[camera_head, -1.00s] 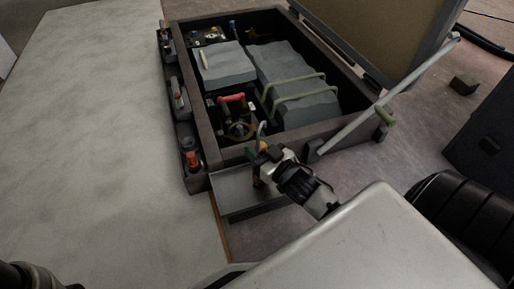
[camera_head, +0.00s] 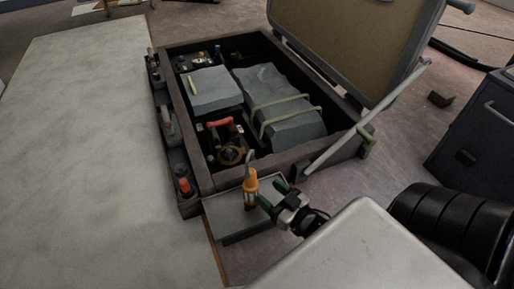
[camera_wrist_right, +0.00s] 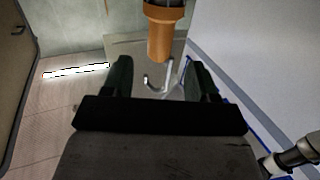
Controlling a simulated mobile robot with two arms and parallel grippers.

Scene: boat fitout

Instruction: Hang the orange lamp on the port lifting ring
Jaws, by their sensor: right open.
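The orange lamp (camera_head: 251,187) stands upright on a small grey shelf (camera_head: 232,224) at the front of the open locker, its grey hook pointing up. My right gripper (camera_head: 277,197) is open and just right of the lamp, its fingers pointing toward it. In the right wrist view the orange lamp (camera_wrist_right: 160,35) is at the top centre, beyond the open right gripper (camera_wrist_right: 160,72); its hook shows between the fingers. The lamp is not gripped. I cannot make out the port lifting ring with certainty. My left gripper is not in view.
The locker (camera_head: 186,130) holds grey blocks, green straps and a red-handled item (camera_head: 218,123). Its lid (camera_head: 350,40) stands open, with a pale prop bar (camera_head: 370,115) slanting on the right. The pale deck (camera_head: 80,150) at left is clear.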

